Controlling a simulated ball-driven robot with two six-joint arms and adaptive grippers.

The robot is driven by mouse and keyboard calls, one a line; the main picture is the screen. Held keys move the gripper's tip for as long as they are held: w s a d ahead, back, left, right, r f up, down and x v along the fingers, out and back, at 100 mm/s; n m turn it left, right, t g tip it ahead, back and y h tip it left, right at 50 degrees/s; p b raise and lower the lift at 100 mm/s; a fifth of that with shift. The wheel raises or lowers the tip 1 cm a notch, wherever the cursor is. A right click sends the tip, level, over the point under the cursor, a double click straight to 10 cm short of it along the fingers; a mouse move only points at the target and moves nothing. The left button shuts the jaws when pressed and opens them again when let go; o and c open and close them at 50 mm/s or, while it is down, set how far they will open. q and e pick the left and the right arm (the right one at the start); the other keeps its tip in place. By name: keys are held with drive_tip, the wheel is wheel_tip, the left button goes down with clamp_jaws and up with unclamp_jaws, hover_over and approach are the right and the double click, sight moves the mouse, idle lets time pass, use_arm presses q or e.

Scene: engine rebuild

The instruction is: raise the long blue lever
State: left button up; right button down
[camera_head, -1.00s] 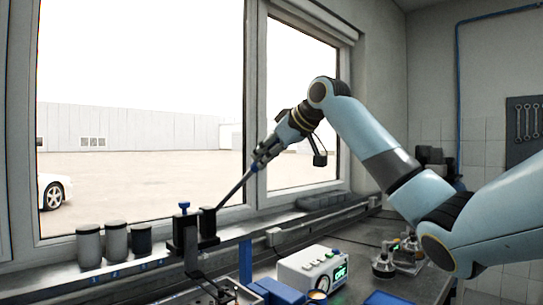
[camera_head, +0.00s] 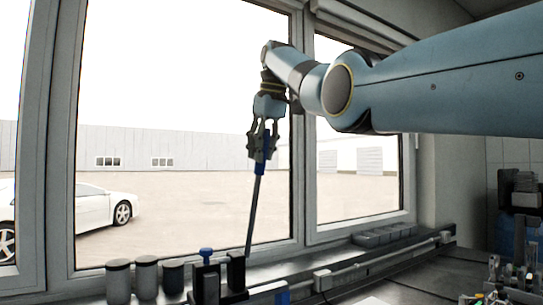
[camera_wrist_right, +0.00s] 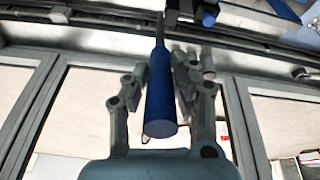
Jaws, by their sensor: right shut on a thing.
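The long lever has a dark thin shaft (camera_head: 254,212) and a blue handle (camera_head: 260,167). It rises from the black mount (camera_head: 207,283) on the window bench and stands steep, leaning slightly to the right. My right gripper (camera_head: 262,152) points down and is shut on the upper end of the lever, with the blue handle showing below the fingers. In the right wrist view the blue handle (camera_wrist_right: 160,95) lies between the two fingers of the gripper (camera_wrist_right: 158,72), and the shaft runs away toward the mount. My left gripper is not in view.
Grey cylinders (camera_head: 146,276) stand in a row left of the mount. A small blue knob (camera_head: 206,252) sits on the mount. A rail (camera_head: 385,262) runs along the bench to the right. The window frame (camera_head: 300,150) is behind the lever.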

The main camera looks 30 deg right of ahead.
drive_tip(key=shift+w, duration=0.4)
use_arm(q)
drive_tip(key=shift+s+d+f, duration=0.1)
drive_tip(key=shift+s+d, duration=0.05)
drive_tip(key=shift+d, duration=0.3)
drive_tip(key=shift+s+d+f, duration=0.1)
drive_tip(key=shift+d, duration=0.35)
use_arm(e)
drive_tip(key=c, duration=1.3)
unclamp_jaws()
drive_tip(key=shift+o, duration=1.1)
drive_tip(key=shift+w, duration=0.1)
drive_tip(key=shift+r, duration=0.3)
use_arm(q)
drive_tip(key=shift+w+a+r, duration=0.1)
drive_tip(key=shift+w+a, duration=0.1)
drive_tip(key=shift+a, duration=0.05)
use_arm(e)
drive_tip(key=v, duration=0.7)
drive_tip(key=shift+f, duration=0.1)
